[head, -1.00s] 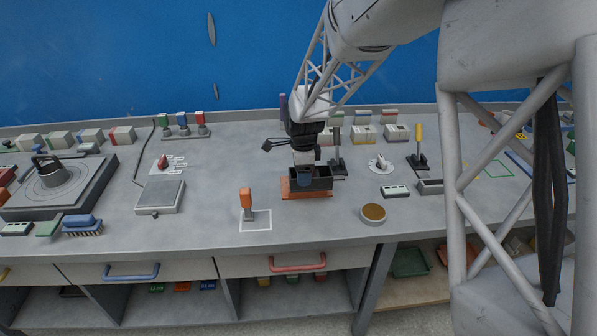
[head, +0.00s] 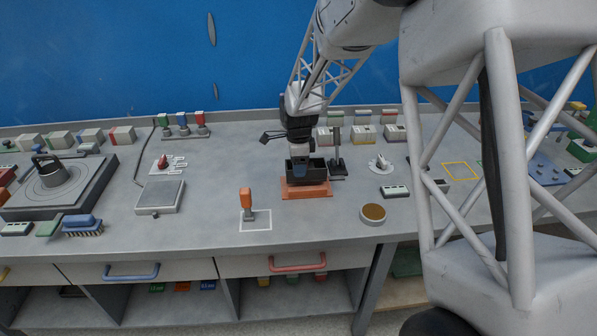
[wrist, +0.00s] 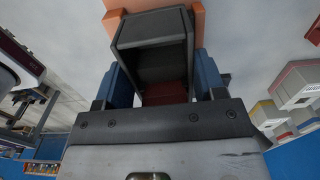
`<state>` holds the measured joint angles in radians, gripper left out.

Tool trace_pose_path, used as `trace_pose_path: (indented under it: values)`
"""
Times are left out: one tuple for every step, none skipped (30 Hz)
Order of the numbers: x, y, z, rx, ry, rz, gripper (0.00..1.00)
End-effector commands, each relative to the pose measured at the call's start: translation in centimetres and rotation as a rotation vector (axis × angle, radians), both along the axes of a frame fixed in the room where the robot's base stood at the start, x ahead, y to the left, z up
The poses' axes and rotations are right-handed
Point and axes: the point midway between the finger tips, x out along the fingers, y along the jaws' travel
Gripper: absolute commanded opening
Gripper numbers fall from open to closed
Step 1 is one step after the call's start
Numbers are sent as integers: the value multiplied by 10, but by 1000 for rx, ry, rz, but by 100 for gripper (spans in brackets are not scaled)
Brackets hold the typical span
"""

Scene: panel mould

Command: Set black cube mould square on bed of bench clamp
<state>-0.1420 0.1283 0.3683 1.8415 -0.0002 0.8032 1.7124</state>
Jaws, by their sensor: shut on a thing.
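The black cube mould (head: 317,171) is an open-topped dark box at the bench clamp, above the rear part of its orange bed (head: 305,192). The bed's front strip is bare. I cannot tell whether the mould touches the bed. My gripper (head: 299,171) comes down from above and is shut on the mould. In the wrist view the mould (wrist: 153,32) sits between the two blue fingers of my gripper (wrist: 162,84). Orange bed (wrist: 197,20) shows beyond it there. The mould's underside is hidden.
A black clamp post (head: 337,150) stands just right of the mould. An orange-handled tool (head: 246,203) stands in a white outlined square at the front left. A round tan-topped dish (head: 373,212) sits at the front right. Bare bench lies between them.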

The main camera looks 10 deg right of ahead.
Motion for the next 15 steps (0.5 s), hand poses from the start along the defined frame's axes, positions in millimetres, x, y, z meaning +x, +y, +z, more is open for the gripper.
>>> trace_pose_path:
  values:
    - [0,0,-5,0,2,0,35]
    - [0,0,-8,0,2,0,35]
    - [0,0,-12,0,1,0,35]
    - [0,0,-15,0,1,0,35]
    - [0,0,-18,0,1,0,35]
    - [0,0,-22,0,1,0,35]
    - [0,0,-25,0,1,0,35]
    - [0,0,-27,0,1,0,35]
    - [0,0,-29,0,1,0,35]
    - [0,0,-29,0,0,0,35]
    - [0,0,-30,0,0,0,35]
    - [0,0,-30,0,-1,0,35]
    - [0,0,-30,0,-1,0,35]
    - [0,0,-30,0,-1,0,35]
    - [0,0,-30,0,-1,0,35]
